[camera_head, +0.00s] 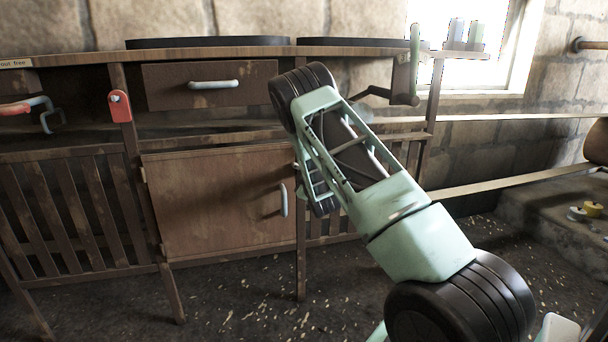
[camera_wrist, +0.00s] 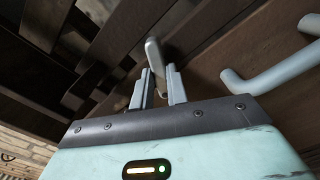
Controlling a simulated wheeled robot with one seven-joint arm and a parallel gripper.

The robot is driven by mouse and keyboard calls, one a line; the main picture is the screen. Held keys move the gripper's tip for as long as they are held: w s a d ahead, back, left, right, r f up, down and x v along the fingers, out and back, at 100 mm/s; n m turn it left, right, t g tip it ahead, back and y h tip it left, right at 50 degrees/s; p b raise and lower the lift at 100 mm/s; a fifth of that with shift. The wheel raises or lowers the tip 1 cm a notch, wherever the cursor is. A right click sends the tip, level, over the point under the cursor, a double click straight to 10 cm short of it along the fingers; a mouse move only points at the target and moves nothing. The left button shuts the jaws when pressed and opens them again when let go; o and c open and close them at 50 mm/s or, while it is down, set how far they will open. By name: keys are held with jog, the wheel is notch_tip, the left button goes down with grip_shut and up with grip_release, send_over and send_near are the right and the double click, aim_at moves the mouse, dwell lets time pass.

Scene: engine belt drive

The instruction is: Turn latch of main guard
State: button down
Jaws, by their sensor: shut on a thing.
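The latch (camera_wrist: 153,54) is a small grey rounded bar in the wrist view. It stands between the two fingertips of my gripper (camera_wrist: 158,77), which is shut on it. The wooden door panel (camera_head: 215,205), seemingly the main guard, is closed below the drawer in the head view. Its pale grey handle (camera_head: 284,200) is just left of my arm. A grey bar handle (camera_wrist: 272,75) shows to the right of my fingers in the wrist view. In the head view my arm hides the latch and my fingertips.
A drawer (camera_head: 210,86) with a grey handle is above the door. A red tag-like part (camera_head: 120,106) sits on the post at left. A crank (camera_head: 388,97) stands at right, and belts (camera_head: 520,181) run off to the right. The floor (camera_head: 240,310) in front is clear apart from scraps.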

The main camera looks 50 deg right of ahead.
jog(key=n, duration=0.5)
jog(key=shift+f+n, duration=0.1)
jog(key=shift+n, duration=0.3)
dwell(0.4)
jog(key=c, duration=1.4)
grip_release()
jog(key=shift+s, duration=0.1)
jog(key=p+v, duration=0.2)
jog(key=v, duration=1.5)
jog(key=shift+a, duration=0.25)
